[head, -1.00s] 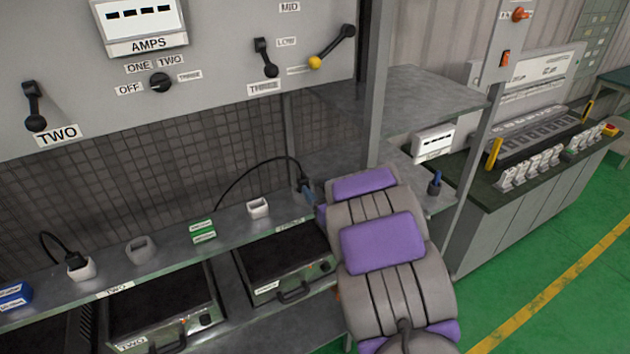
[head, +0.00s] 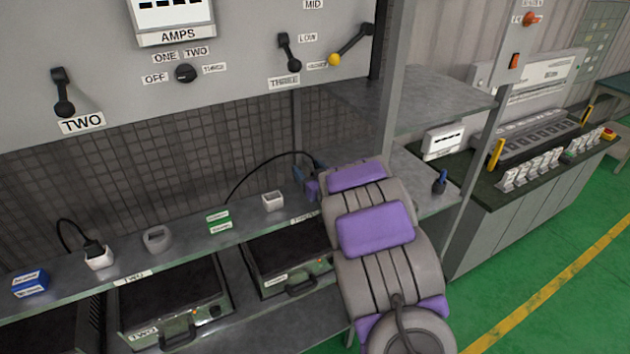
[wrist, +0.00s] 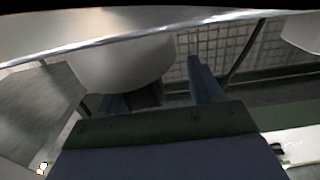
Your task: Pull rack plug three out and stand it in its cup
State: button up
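A black cable (head: 262,170) rises behind the shelf and arcs right to my gripper (head: 309,174). Its plug end is hard to make out there, partly hidden by my arm. In the wrist view my blue fingers (wrist: 160,92) stand apart. A dark block (wrist: 146,94), perhaps the plug, lies between them nearer the left finger, with a gap to the right finger. A pale rounded body (wrist: 125,62) is just beyond it. A white cup (head: 272,201) stands on the shelf by the right-hand label, left of my gripper, and looks empty.
The shelf (head: 190,250) also carries a white cup (head: 98,260) with a black plug, a grey holder (head: 157,239), a green block (head: 219,221) and a blue box (head: 30,284). A post (head: 392,90) stands behind my arm. A blue-handled item (head: 440,182) is at right.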

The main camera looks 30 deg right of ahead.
jog(key=shift+a, duration=0.15)
jog(key=shift+c, duration=0.6)
jog(key=shift+s, duration=0.15)
jog(key=shift+c, duration=0.8)
jog(key=d, duration=0.2)
jog(key=shift+d+f, duration=0.1)
jog(key=shift+d, duration=0.3)
jog(key=c, duration=0.4)
jog(key=shift+a, duration=0.1)
jog(key=c, duration=0.3)
jog(key=shift+a, duration=0.45)
grip_shut()
jog(key=shift+d+r, duration=0.15)
jog(key=shift+r, duration=0.4)
notch_tip(320, 180, up, 3)
jog(key=shift+f, duration=0.1)
jog(key=s+a+r+b, duration=0.1)
jog(key=s+a+b, duration=0.9)
jog(key=s+b, duration=0.2)
jog(key=shift+s+r, duration=0.15)
jog(key=shift+s, duration=0.2)
jog(key=shift+w+d, duration=0.1)
jog(key=shift+d, duration=0.05)
